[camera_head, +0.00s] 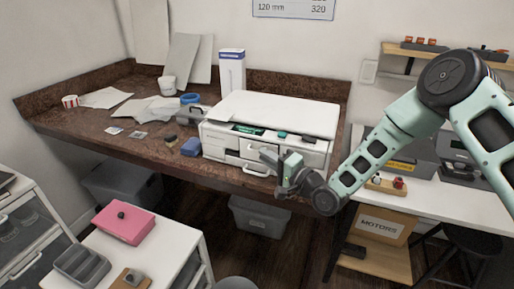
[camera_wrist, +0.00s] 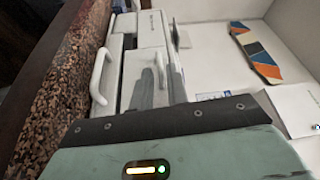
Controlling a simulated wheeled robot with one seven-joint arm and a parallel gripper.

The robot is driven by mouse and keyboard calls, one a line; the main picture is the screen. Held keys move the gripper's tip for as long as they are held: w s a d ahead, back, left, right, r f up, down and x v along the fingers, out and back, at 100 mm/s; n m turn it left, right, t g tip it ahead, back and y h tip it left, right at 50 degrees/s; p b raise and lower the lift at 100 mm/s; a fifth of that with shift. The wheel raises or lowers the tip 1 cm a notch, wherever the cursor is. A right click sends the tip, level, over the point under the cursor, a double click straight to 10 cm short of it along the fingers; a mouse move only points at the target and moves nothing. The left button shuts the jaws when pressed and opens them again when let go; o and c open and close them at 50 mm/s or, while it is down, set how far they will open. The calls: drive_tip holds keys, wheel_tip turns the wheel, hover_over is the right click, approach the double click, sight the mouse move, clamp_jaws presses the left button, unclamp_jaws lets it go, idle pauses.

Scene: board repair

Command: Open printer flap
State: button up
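The white printer (camera_head: 275,107) stands on the brown counter, its front facing the room. Its front has panels with white loop handles; one handle (camera_head: 255,168) is low on the front, just left of my gripper (camera_head: 275,160). In the wrist view a white handle (camera_wrist: 100,76) stands out from a pale front panel (camera_wrist: 145,65), with dark finger-like shapes over that panel. My gripper is close against the printer's front. Whether its fingers touch a handle or panel, and how far apart they are, I cannot make out.
The brown counter (camera_head: 140,151) also holds papers, a blue object (camera_head: 191,147) and a white-blue box (camera_head: 232,72). A grey bin (camera_head: 258,217) stands below. A white cabinet with a pink box (camera_head: 124,222) is in front at left. A white table with grey cases is at right.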

drive_tip(key=shift+p+x, duration=0.3)
drive_tip(key=shift+x, duration=1.75)
drive_tip(key=shift+c, duration=0.4)
clamp_jaws()
drive_tip(key=shift+f+b, duration=0.15)
drive_tip(key=shift+b, duration=0.3)
drive_tip(key=n+b, duration=0.1)
drive_tip(key=f+n+b, duration=0.1)
drive_tip(key=b, duration=0.1)
drive_tip(key=shift+s+a+y, duration=0.15)
drive_tip(key=shift+s+y, duration=0.2)
drive_tip(key=shift+y, duration=0.05)
drive_tip(key=n+b, duration=0.1)
drive_tip(key=b, duration=0.1)
drive_tip(key=s+f+n+y+b, duration=0.1)
drive_tip(key=n+b, duration=0.1)
drive_tip(key=b, duration=0.1)
drive_tip(key=s+n+y+b, duration=0.1)
drive_tip(key=n+b, duration=0.1)
drive_tip(key=b, duration=0.1)
drive_tip(key=shift+a+f, duration=0.35)
drive_tip(key=shift+s+f+b, duration=0.1)
drive_tip(key=shift+f+b, duration=0.05)
drive_tip(key=shift+b, duration=0.4)
